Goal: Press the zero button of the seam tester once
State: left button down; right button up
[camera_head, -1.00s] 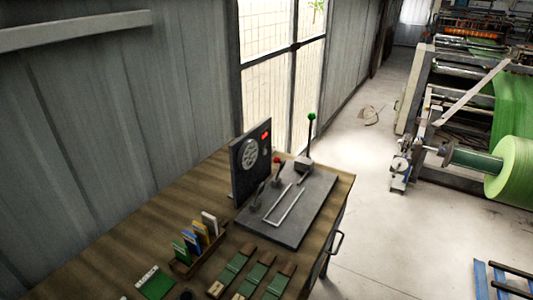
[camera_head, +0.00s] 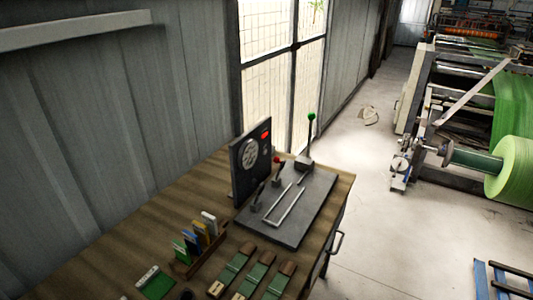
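The seam tester stands on the wooden bench. It has a dark upright panel (camera_head: 238,178) with a round dial (camera_head: 250,154), a red patch (camera_head: 266,134) at its upper right, and a grey base plate (camera_head: 292,230). A lever with a green knob (camera_head: 311,116) rises at the back of the plate, and a smaller lever with a red knob (camera_head: 277,160) stands close to the panel. I cannot pick out a button marked zero at this size. Neither of my grippers is in view.
The wooden bench (camera_head: 130,240) also bears a rack of coloured cards (camera_head: 200,234), several green strips (camera_head: 233,270) and a green piece (camera_head: 155,284). A grey wall is behind. Open floor (camera_head: 375,220) lies to the right, before a machine with a green roll (camera_head: 512,170).

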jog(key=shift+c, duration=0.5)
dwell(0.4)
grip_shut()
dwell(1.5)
